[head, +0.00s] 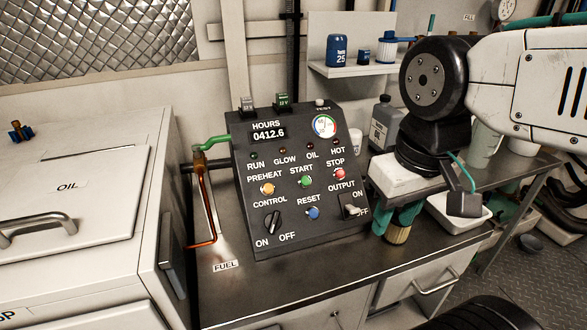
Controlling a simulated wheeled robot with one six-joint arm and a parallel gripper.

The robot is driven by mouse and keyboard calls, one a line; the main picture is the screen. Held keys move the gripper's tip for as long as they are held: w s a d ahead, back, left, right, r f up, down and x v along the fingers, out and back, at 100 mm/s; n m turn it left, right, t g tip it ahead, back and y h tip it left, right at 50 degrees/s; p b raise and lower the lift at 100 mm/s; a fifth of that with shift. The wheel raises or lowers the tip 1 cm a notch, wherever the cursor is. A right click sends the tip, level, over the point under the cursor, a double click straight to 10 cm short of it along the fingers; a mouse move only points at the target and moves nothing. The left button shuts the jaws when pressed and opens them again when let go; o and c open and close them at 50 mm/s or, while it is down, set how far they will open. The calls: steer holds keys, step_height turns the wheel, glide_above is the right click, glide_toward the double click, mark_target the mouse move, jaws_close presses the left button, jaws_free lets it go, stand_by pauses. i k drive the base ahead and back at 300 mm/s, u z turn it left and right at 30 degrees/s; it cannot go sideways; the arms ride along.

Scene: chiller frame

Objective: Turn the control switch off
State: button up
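The control switch (273,222) is a black rotary knob at the lower left of the dark sloped control panel (322,232), under the label CONTROL. ON is printed below it to the left and OFF below it to the right. The knob is tilted, its lower end leaning toward ON; its pointer mark is too small to read surely. My gripper (396,224) hangs to the right of the panel, fingers down, apart from the knob. Its teal fingers look spread, with a small tan-and-dark item showing between or behind them; I see no clear grip on it.
Beside the knob are a blue RESET button (313,213) and a white OUTPUT toggle (352,210). A copper pipe (204,205) runs left of the panel. A white cabinet (80,220) stands further left. The metal bench (300,283) is clear in front of the panel.

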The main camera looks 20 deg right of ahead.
mark_target(273, 222)
steer(key=u, duration=0.95)
steer(key=k, duration=1.1)
steer(key=z, duration=0.5)
steer(key=i, duration=0.45)
steer(key=u, duration=0.1)
